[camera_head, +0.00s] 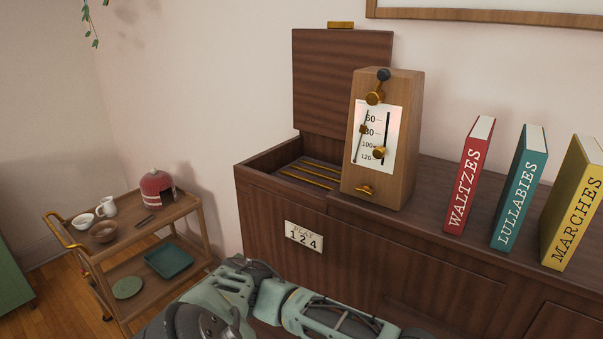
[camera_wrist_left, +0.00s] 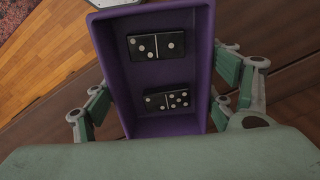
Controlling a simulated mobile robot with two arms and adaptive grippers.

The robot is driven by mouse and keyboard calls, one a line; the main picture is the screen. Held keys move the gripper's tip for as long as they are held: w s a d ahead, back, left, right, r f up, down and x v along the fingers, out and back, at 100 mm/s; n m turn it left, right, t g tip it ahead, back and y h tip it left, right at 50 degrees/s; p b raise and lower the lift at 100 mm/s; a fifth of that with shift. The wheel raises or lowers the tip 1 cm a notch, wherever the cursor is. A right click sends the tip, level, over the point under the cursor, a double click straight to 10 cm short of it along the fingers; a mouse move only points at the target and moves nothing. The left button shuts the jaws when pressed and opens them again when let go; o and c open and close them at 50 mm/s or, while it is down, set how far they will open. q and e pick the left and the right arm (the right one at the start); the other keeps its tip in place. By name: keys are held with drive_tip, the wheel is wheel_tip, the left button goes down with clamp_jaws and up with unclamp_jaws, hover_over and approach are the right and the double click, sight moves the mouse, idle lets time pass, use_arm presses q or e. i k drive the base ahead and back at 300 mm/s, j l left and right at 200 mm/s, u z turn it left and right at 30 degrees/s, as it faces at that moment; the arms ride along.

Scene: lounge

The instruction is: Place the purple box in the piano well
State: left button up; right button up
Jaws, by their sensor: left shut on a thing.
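The purple box (camera_wrist_left: 154,83) shows only in the left wrist view. It is an open box, and two black dominoes, an upper one (camera_wrist_left: 156,45) and a lower one (camera_wrist_left: 167,100), lie on its floor. My left gripper (camera_wrist_left: 166,98) is shut on the box, with fingers at its left and right sides. In the head view an arm of mine crosses the bottom, but its gripper and the box are not visible. The piano well (camera_head: 291,172) is the open recess at the left end of the piano top, with brass rods inside. Its lid (camera_head: 342,80) stands raised behind it.
A wooden metronome (camera_head: 401,150) stands just right of the well. Red (camera_head: 467,175), teal (camera_head: 519,187) and yellow (camera_head: 572,202) books stand farther right. A cart (camera_head: 141,232) with dishes stands at left.

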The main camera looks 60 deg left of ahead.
sight(308, 187)
drive_tip(key=k+j+z, duration=0.1)
drive_tip(key=j, duration=0.4)
drive_tip(key=k+j+z, duration=0.1)
drive_tip(key=k+j, duration=0.15)
drive_tip(key=j, duration=0.2)
drive_tip(key=k+j+z, duration=0.15)
drive_tip(key=j, duration=0.3)
drive_tip(key=k+j+z, duration=0.1)
drive_tip(key=k+j, duration=0.15)
drive_tip(key=j, duration=0.2)
drive_tip(key=k+j+z, duration=0.1)
drive_tip(key=k+j, duration=0.15)
drive_tip(key=j, duration=0.15)
